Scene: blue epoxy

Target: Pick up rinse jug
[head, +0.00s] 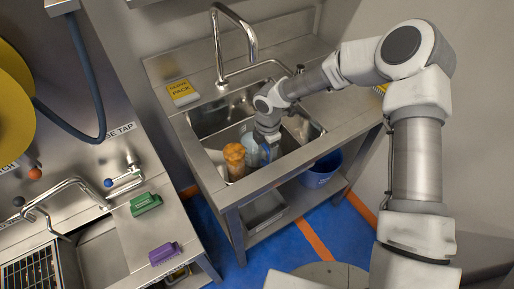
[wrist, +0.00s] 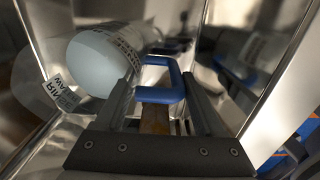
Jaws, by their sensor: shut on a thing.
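The rinse jug (head: 250,147) is a pale, see-through vessel in the steel sink, behind an orange-brown container (head: 235,160). My gripper (head: 267,139) reaches down into the sink at the jug's right side. In the wrist view the two dark fingers (wrist: 158,84) stand on either side of a blue handle (wrist: 160,63) and are shut on it. A pale rounded body (wrist: 100,62) lies left of the fingers, and a white label with partly legible "RIN" lettering (wrist: 62,97) shows farther left. Whether the jug touches the sink floor cannot be told.
The sink's steel walls (head: 205,121) stand close around my gripper. A tall curved tap (head: 252,48) rises behind the basin. A yellow pack (head: 182,91) sits on the left ledge. A blue bucket (head: 322,171) stands on the shelf below. A counter with green and purple brushes is at left.

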